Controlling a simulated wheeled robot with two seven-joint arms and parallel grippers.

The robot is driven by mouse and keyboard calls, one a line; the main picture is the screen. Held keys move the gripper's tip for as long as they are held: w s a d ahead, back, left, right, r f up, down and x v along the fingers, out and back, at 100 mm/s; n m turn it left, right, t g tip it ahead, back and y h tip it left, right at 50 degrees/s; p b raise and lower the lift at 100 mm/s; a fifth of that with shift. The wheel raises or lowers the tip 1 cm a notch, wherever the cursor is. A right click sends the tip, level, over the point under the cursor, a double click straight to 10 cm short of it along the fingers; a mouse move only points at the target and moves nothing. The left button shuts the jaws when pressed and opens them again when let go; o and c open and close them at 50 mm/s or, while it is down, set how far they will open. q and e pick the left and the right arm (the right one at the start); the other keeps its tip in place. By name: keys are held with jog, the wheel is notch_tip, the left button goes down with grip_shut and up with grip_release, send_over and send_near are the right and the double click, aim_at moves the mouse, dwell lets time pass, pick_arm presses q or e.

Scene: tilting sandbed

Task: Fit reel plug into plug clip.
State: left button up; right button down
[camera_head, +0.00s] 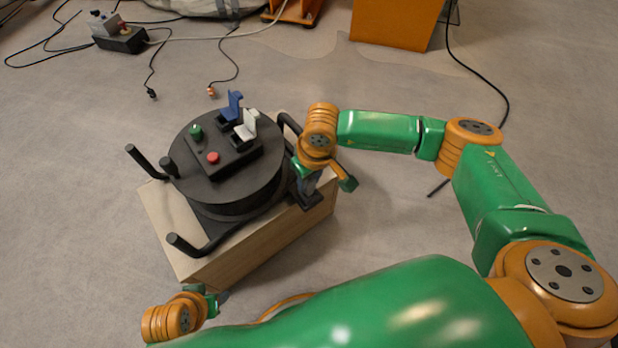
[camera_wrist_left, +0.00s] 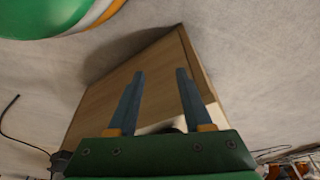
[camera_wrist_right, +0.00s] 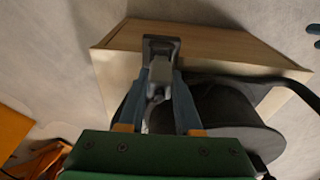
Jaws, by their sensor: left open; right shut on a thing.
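The black cable reel (camera_head: 228,160) sits on a wooden box, with a green and a red button and blue and white socket lids on top. My right gripper (camera_head: 308,186) is at the box's right edge, shut on the grey reel plug (camera_wrist_right: 160,72). The dark plug clip (camera_head: 304,199) stands on the box edge just under that gripper; it also shows in the right wrist view (camera_wrist_right: 161,44). The plug overlaps the clip there; I cannot tell how deep it sits. My left gripper (camera_wrist_left: 160,74) is open and empty in front of the box.
The wooden box (camera_head: 270,248) has bare top along its front and left. The reel's black tubular handles (camera_head: 146,160) stick out near it. A power strip (camera_head: 120,39), loose cables and an orange cabinet (camera_head: 394,22) lie farther back. The floor around the box is mostly clear.

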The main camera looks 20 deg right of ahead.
jog(key=shift+f+b, duration=0.65)
jog(key=shift+f+b, duration=0.3)
jog(key=shift+f+b, duration=0.25)
jog(key=shift+b, duration=0.05)
jog(key=shift+c, duration=0.2)
grip_release()
jog(key=shift+r, duration=0.15)
notch_tip(320, 180, up, 8)
jog(key=p, duration=0.5)
jog(key=shift+p, duration=0.4)
